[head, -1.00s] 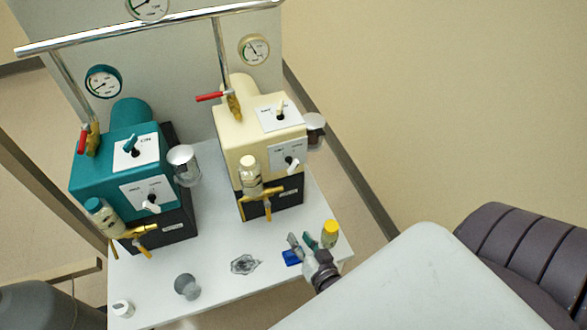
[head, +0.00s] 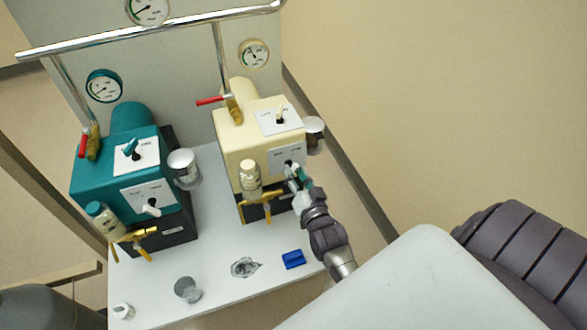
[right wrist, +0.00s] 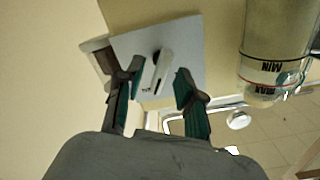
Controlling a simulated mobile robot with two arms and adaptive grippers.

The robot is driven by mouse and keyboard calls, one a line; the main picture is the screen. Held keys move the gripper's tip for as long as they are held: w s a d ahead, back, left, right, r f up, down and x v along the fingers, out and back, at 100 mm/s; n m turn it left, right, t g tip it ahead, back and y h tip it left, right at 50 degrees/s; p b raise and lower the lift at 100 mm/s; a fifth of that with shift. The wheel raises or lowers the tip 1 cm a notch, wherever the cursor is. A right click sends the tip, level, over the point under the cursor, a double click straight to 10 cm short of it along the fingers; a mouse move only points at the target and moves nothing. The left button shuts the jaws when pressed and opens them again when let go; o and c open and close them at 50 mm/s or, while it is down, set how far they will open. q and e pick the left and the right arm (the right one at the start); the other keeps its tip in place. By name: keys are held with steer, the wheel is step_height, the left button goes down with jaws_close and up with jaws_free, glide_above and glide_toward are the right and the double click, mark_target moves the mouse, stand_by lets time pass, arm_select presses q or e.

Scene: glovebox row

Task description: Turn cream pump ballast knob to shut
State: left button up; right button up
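The cream pump (head: 245,140) stands on the right side of the white bench. Its lower front panel (head: 283,155) carries the small ballast knob (head: 288,163), a white lever on a dark pivot; its lettering is too small to read. My right gripper (head: 297,178) is at this panel and partly covers it. In the right wrist view the white knob (right wrist: 161,72) shows between the two teal-padded fingers of the open gripper (right wrist: 160,84). There are gaps on both sides, so the fingers are not closed on it. My left gripper is not in view.
A teal pump (head: 110,165) with similar switches stands to the left. A sight-glass bottle (head: 249,178) and brass tap (head: 262,205) sit left of the gripper.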

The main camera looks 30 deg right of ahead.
steer(key=shift+x, duration=0.85)
steer(key=shift+c, duration=0.3)
jaws_close()
steer(key=shift+n, duration=0.3)
steer(key=shift+n+p, duration=0.55)
steer(key=shift+n, duration=0.35)
steer(key=shift+a+n+p, duration=0.1)
steer(key=shift+n+p, duration=0.3)
steer(key=shift+n, duration=1.5)
